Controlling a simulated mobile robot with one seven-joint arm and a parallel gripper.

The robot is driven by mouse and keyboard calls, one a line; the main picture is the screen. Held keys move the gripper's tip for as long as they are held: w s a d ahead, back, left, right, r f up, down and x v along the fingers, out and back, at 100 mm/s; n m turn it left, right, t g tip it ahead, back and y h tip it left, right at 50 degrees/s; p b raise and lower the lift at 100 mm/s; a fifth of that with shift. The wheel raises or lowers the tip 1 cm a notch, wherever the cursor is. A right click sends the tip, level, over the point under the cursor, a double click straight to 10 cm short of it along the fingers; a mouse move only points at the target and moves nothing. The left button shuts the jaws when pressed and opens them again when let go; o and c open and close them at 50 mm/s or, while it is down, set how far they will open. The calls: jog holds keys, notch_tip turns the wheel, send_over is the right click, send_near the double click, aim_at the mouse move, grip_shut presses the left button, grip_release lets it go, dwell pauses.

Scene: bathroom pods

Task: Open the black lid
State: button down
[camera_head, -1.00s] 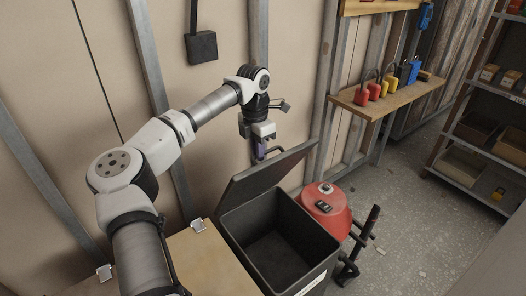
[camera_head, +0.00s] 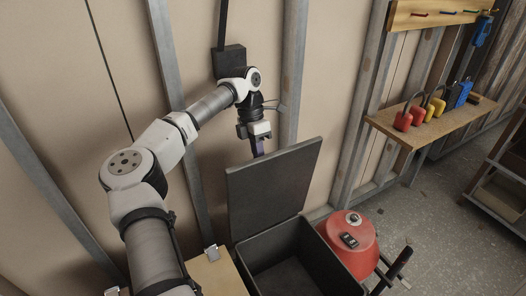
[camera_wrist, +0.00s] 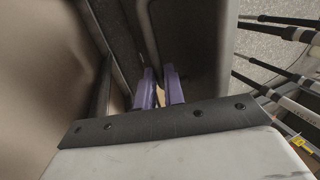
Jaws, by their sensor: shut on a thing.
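The black lid (camera_head: 272,190) is raised steeply above the black bin (camera_head: 262,247), its broad face toward the head camera. The bin is open and its dark inside looks empty. My gripper (camera_head: 258,150) points down at the lid's upper edge, and its purple fingers are shut on the lid. In the wrist view the two purple fingers (camera_wrist: 160,92) stand close together beside the dark lid (camera_wrist: 192,45). The exact contact is partly hidden behind the lid and the gripper body.
A red round container (camera_head: 345,235) stands right of the bin. A wooden box top (camera_head: 215,277) is at its left. The metal-studded wall (camera_head: 335,70) is close behind my gripper. A shelf with padlocks (camera_head: 430,125) is at right; grey floor (camera_head: 415,195) lies below it.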

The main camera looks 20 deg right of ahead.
jog(key=shift+a+f, duration=0.15)
jog(key=shift+f, duration=0.35)
jog(key=c, duration=1.5)
grip_release()
jog(key=shift+w+f, duration=0.1)
jog(key=shift+w, duration=0.15)
jog(key=b+v, duration=0.1)
jog(key=v, duration=1.3)
